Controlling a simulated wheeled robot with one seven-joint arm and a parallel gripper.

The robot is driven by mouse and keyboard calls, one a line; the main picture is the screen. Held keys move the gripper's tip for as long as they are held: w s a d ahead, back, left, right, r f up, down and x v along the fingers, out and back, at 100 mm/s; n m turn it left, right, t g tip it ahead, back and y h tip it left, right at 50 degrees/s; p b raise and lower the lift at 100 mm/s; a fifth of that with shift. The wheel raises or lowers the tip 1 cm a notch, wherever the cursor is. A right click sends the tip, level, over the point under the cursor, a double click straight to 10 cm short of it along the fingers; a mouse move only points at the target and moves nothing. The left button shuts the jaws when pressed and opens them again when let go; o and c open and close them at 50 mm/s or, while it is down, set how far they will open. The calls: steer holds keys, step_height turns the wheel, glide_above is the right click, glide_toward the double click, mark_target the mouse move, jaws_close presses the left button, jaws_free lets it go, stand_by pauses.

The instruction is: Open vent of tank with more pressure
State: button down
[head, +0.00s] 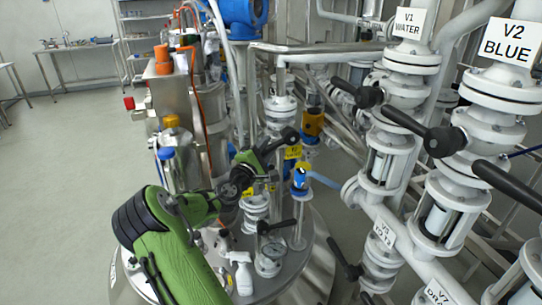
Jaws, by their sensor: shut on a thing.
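My green arm reaches in from the bottom left over the steel tank lid (300,268) in the foreground. My gripper (280,146) is shut on a dark valve handle (290,134), just above a yellow tag (293,152) whose text is too small to read. The contact is small and partly hidden by the gripper. A round pressure gauge (268,262) sits on the lid below, its needle unreadable. A black lever (276,227) stands above the gauge, apart from my gripper. No second gauge can be made out clearly.
White pipes with valves marked V1 WATER (410,23) and V2 BLUE (511,43) crowd the right, their black levers sticking out. Open floor (60,180) lies left.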

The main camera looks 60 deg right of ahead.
steer(key=shift+s+d+f+n+t+h+b, duration=0.4)
steer(key=shift+f+n+t+h+b, duration=0.35)
steer(key=shift+n+b, duration=0.75)
steer(key=shift+s+d+f+n+t+h+b, duration=0.45)
steer(key=shift+f+n+t+h+b, duration=0.3)
steer(key=shift+n+b, duration=0.8)
steer(key=shift+s+d+f+n+t+h+b, duration=0.5)
steer(key=shift+n+t+b, duration=0.45)
steer(key=shift+b, duration=1)
steer(key=shift+w+a+f, duration=0.1)
steer(key=c, duration=1)
jaws_free()
steer(key=shift+o, duration=0.2)
steer(key=shift+r, duration=0.2)
